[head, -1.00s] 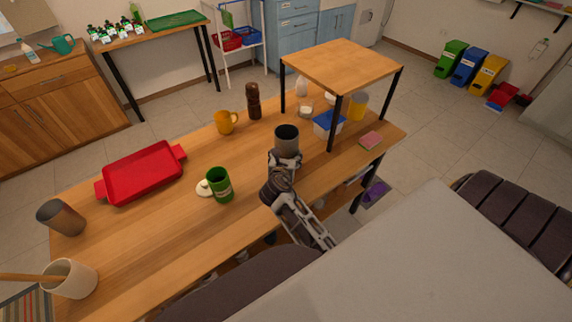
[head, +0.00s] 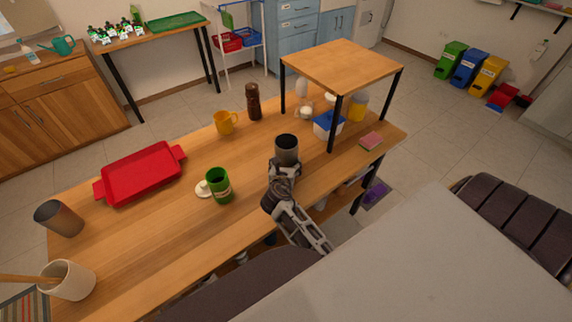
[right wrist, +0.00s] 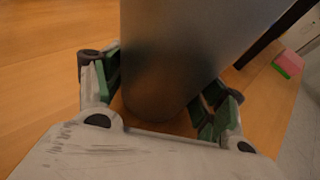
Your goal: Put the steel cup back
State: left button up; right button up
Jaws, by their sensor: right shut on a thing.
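The steel cup (head: 287,149), a plain grey cylinder with a dark open mouth, stands about upright over the middle of the wooden table. My right gripper (head: 284,168) is shut on its side from the near edge. In the right wrist view the steel cup (right wrist: 180,60) fills the space between the green-padded fingers of my right gripper (right wrist: 165,98). Its lower end is close to the wood; I cannot tell whether it touches. My left gripper is in no view.
A green jar (head: 219,187) stands left of the cup. The small raised shelf (head: 343,68) with containers under it is to the right. A red tray (head: 140,174), mug (head: 226,123), brown grinder (head: 253,102) and metallic tumbler (head: 59,218) stand elsewhere. Table between cup and tray is mostly clear.

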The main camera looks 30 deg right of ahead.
jog(key=o, duration=1.1)
jog(key=shift+f, duration=0.1)
jog(key=shift+v, duration=6.05)
